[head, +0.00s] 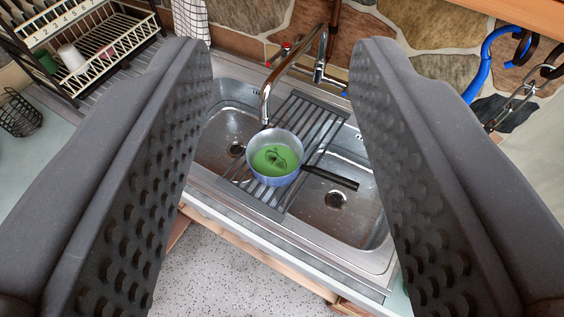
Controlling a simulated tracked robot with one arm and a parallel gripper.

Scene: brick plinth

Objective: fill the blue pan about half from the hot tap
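The blue pan (272,181) stands upright on a slatted rack (309,113) laid across the sink. Its inside is green, with a dark curved patch at the bottom; I cannot tell whether this is water or a reflection. Its dark handle (331,178) points right over the right basin. The tap spout (265,107) curves down to the pan's far rim, with no clear stream visible. A red-marked tap control (286,47) is behind the spout, and a blue mark (344,93) is to its right. My gripper (281,60) is open and empty, its fingers framing the sink.
The sink has a left basin (219,124) and a right basin (345,211). A dish rack (108,47) with a white cup (71,58) stands at back left, beside a hanging towel (191,20). A stone wall (431,30) closes the back. Blue and dark hooks hang at right.

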